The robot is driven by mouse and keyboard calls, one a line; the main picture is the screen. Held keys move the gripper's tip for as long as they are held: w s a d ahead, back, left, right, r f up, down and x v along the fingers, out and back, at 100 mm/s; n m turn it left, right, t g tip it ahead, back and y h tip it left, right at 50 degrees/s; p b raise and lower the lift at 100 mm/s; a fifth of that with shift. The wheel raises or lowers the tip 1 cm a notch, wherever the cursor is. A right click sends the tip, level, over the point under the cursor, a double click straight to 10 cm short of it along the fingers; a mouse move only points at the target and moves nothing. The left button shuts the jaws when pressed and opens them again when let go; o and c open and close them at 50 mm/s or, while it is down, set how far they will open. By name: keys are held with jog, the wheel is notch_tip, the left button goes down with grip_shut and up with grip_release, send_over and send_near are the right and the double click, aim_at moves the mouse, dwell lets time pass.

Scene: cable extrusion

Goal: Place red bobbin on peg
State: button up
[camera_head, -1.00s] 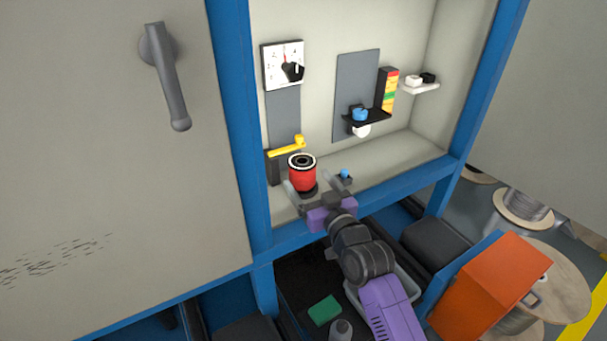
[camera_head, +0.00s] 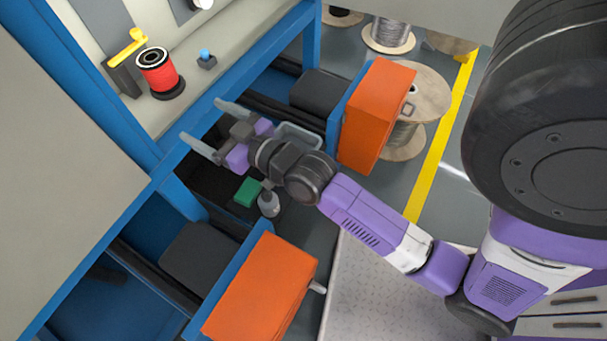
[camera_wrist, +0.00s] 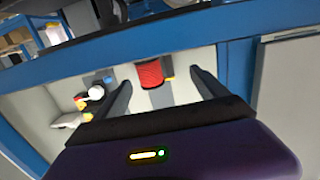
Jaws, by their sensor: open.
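The red bobbin (camera_head: 158,73) stands upright on a dark round base on the cabinet's shelf, below the yellow lever. Its black top ring faces up, and any peg under it is hidden. My gripper (camera_head: 207,125) is open and empty, apart from the bobbin, in front of the shelf's blue front edge.
A yellow lever (camera_head: 130,48) on a dark block stands close beside the bobbin. A small blue-topped knob (camera_head: 206,57) is to its right. The blue frame beam (camera_head: 235,75) runs along the shelf front. Orange boxes (camera_head: 377,115) stick out below on the right.

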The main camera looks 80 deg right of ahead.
jog(key=s+a+n+y, duration=0.1)
jog(key=s+a, duration=0.4)
jog(key=s, duration=0.3)
jog(key=s+a+n+g+y, duration=0.1)
jog(key=s+a+y, duration=0.1)
jog(key=s+a, duration=0.3)
jog(key=s+a+n+y, duration=0.1)
jog(key=s+a+y, duration=0.1)
jog(key=s+a, duration=0.4)
jog(key=s, duration=0.5)
jog(key=shift+s+n+g, duration=0.3)
jog(key=shift+g, duration=0.1)
notch_tip(320, 180, up, 8)
jog(key=p, duration=0.7)
jog(key=shift+f+p, duration=0.15)
jog(key=shift+p, duration=0.2)
